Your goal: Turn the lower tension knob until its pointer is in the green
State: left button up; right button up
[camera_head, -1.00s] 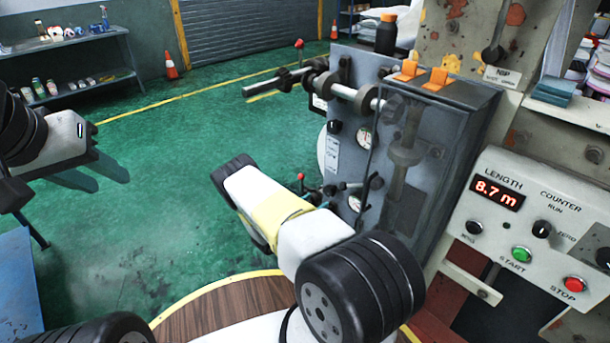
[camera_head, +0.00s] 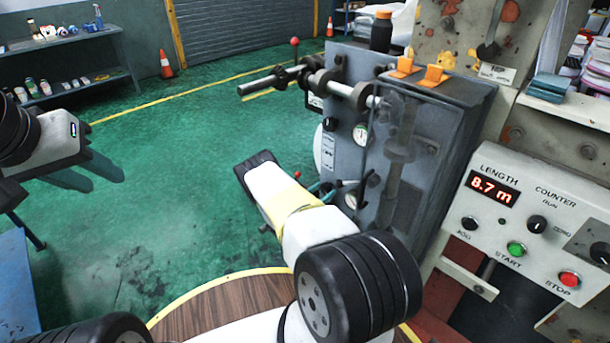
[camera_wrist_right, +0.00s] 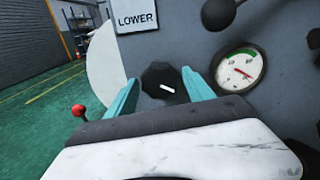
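The lower tension knob (camera_wrist_right: 160,86) is black with a white pointer mark, under a LOWER label (camera_wrist_right: 137,20) in the right wrist view. My right gripper (camera_wrist_right: 163,79) is open, its teal fingers on either side of the knob with small gaps visible. Right of the knob is a round gauge (camera_wrist_right: 240,70) with a green arc at its top. Its red needle slants to the lower right, outside the green. In the head view my right arm hides the lower knob, and the lower gauge (camera_head: 350,201) shows partly. My left gripper (camera_head: 90,171) is open and empty at the left.
The grey panel box (camera_head: 345,90) carries an upper knob (camera_head: 330,123), an upper gauge (camera_head: 360,134) and protruding rollers (camera_head: 275,81). A counter panel (camera_head: 530,220) reads 8.7 m at the right. A red-tipped lever (camera_wrist_right: 79,111) shows left of my fingers. Green floor is clear at the left.

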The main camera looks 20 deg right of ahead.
jog(key=c, duration=1)
jog(key=shift+c, duration=0.2)
jog(key=shift+n, duration=0.3)
jog(key=n, duration=0.4)
jog(key=shift+a+r, duration=0.1)
jog(key=n+g, duration=0.1)
jog(key=n, duration=0.5)
jog(key=shift+w, duration=0.15)
jog(key=n, duration=0.5)
jog(key=n+g, duration=0.1)
jog(key=n, duration=0.4)
jog(key=shift+n, duration=0.3)
